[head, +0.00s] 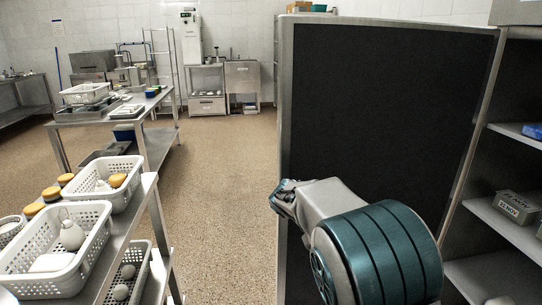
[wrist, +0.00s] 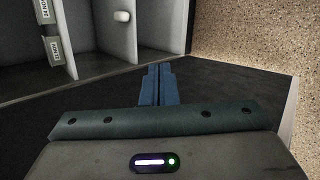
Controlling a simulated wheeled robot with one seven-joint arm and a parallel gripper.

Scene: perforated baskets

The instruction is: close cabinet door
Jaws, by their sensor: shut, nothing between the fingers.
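The cabinet door (head: 385,110) stands open in the head view, a tall black panel with a light grey frame. The open cabinet shelves (head: 500,208) show at its right. My gripper (head: 283,196) is in front of the door's left edge, partly hidden by my own arm. In the wrist view the fingers of my gripper (wrist: 158,84) are shut together with nothing between them. They lie over the dark door panel (wrist: 225,88); I cannot tell whether they touch it. The cabinet shelves also show at the upper left of the wrist view (wrist: 95,40).
Labelled grey boxes (head: 519,208) and a blue item (head: 533,131) sit on the shelves. A steel table (head: 130,215) with white perforated baskets (head: 65,235) stands at the left. Speckled floor (head: 215,180) lies open between table and door. Steel counters line the far wall.

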